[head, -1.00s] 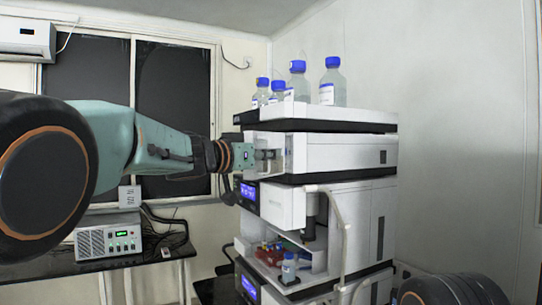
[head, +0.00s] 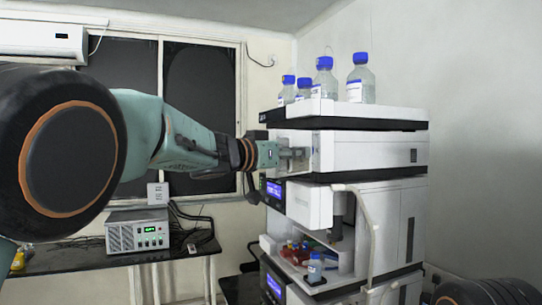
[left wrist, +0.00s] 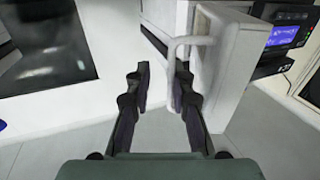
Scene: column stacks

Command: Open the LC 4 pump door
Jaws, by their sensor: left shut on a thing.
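The stack of white instrument modules (head: 375,152) stands right of centre in the head view. My left gripper (head: 292,158) is at the front of its upper module, where a small light part shows by the fingers. No LC 4 label is readable. My right gripper does not show.
Several blue-capped bottles (head: 361,77) stand on top of the stack. A bench (head: 75,258) with a grey box (head: 138,232) stands at left.

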